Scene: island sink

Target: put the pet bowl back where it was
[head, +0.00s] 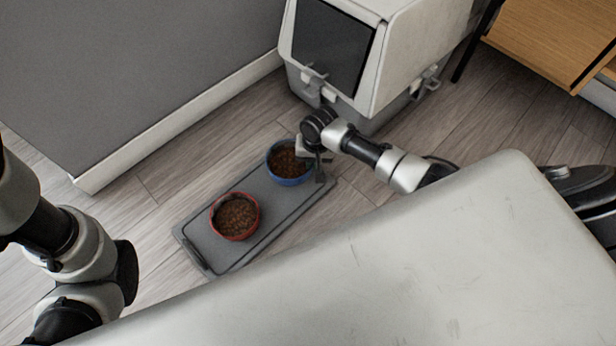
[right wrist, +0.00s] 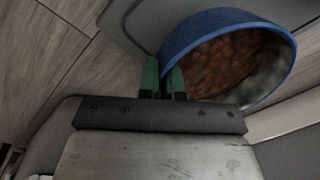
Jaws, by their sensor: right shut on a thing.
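A blue pet bowl (head: 290,181) with brown kibble sits at the upper right end of a grey tray (head: 256,249) on the floor. A red pet bowl (head: 234,237), also with kibble, stands on the same tray to the lower left. My right gripper (head: 318,170) is at the blue bowl's right side. In the right wrist view its green fingertips (right wrist: 164,80) are shut on the rim of the blue bowl (right wrist: 215,22). I cannot tell whether the bowl touches the tray. My left arm shows at the left edge, but its gripper is not in view.
A white and grey pet carrier (head: 400,45) stands just beyond the tray. A wooden cabinet (head: 555,40) is at the upper right. A grey wall (head: 130,70) with a white baseboard runs at upper left. Wood floor left of the tray is clear.

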